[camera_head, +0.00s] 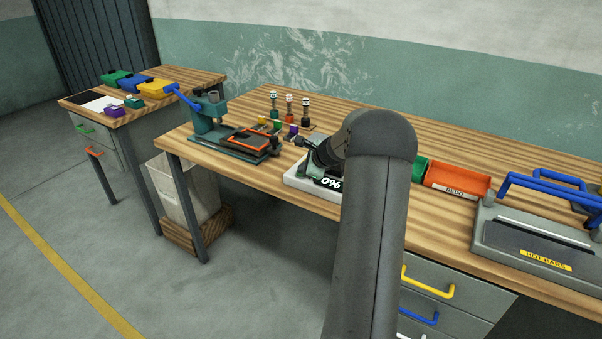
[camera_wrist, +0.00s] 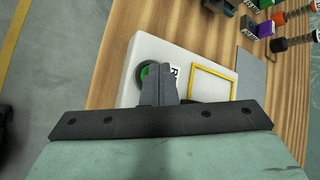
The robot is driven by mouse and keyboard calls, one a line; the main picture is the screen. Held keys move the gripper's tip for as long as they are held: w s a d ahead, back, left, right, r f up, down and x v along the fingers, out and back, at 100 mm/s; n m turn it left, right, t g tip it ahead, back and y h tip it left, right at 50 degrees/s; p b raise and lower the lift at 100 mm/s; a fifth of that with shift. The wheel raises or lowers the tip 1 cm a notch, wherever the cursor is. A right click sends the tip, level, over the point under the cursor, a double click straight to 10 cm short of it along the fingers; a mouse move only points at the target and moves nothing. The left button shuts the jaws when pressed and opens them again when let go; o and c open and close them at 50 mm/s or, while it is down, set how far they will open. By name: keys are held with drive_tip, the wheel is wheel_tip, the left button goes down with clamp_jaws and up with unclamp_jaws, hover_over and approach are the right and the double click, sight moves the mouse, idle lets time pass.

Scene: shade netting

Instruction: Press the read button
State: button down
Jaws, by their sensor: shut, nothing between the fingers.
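A white device (camera_head: 294,181) sits near the bench's front edge, partly hidden behind my arm in the head view. A label beginning with R stands beside the button, mostly covered. My gripper (camera_wrist: 159,70) is shut and empty, its fingertips over the button's right side. I cannot tell whether they touch it.
A teal press (camera_head: 207,115) and a tray with an orange frame (camera_head: 247,139) stand left of the device. Several small coloured blocks and upright plungers (camera_head: 289,107) are behind it. A red REDO bin (camera_head: 457,180) and a HOT BARS unit (camera_head: 530,240) stand to the right.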

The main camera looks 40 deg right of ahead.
drive_tip(key=shift+r+p, duration=0.55)
drive_tip(key=shift+r, duration=0.3)
drive_tip(key=shift+r+p, duration=1.85)
drive_tip(key=shift+r, duration=0.75)
drive_tip(key=shift+f, duration=0.1)
